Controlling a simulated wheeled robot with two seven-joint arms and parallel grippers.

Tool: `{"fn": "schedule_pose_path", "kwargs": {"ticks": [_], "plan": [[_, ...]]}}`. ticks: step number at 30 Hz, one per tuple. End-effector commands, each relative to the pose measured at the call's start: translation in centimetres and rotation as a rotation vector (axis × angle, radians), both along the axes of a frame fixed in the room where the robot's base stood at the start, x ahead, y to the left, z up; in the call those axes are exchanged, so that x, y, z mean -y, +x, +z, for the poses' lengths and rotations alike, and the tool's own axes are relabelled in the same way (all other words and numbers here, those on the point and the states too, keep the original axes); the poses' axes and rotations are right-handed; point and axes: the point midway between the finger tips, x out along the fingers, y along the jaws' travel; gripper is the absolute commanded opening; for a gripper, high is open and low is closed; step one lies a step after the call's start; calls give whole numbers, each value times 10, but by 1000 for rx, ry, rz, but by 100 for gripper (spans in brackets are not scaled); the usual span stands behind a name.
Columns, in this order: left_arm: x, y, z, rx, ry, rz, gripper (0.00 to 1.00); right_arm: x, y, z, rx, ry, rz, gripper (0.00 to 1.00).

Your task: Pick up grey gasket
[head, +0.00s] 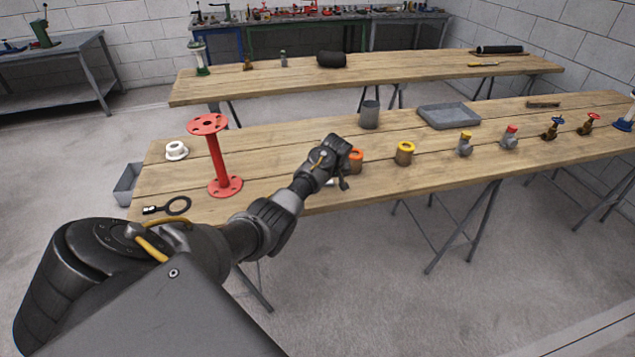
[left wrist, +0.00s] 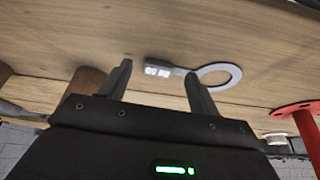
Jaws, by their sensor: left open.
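The grey gasket (left wrist: 219,67) is a flat ring with a pale lettered tag, lying on the wooden table in the left wrist view. My left gripper (left wrist: 159,68) is open and empty. In that view its two fingers stand apart with the gasket's tag between their tips; I cannot tell how much height lies between them. In the head view my left gripper (head: 343,180) is over the front edge of the table, and my arm hides most of the gasket. My right gripper is not in view.
A black ring with a tag (head: 178,205) lies left of the red flanged spool (head: 217,160). An orange-topped fitting (head: 356,160) stands close beside my left gripper, a yellow-topped one (head: 404,153) farther right.

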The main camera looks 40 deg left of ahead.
Motion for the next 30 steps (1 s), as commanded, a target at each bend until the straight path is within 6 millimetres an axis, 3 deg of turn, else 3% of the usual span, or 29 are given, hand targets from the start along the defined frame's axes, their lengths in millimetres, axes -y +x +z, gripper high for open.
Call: {"fn": "schedule_pose_path", "kwargs": {"ticks": [4,13,24,30], "plan": [[-4,3,-13,-2,1,0,62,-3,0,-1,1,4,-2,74],[-5,4,-16,0,1,-1,60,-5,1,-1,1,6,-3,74],[-5,4,-16,0,1,-1,13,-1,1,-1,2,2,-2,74],[-5,4,-16,0,1,-1,13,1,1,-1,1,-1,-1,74]]}}
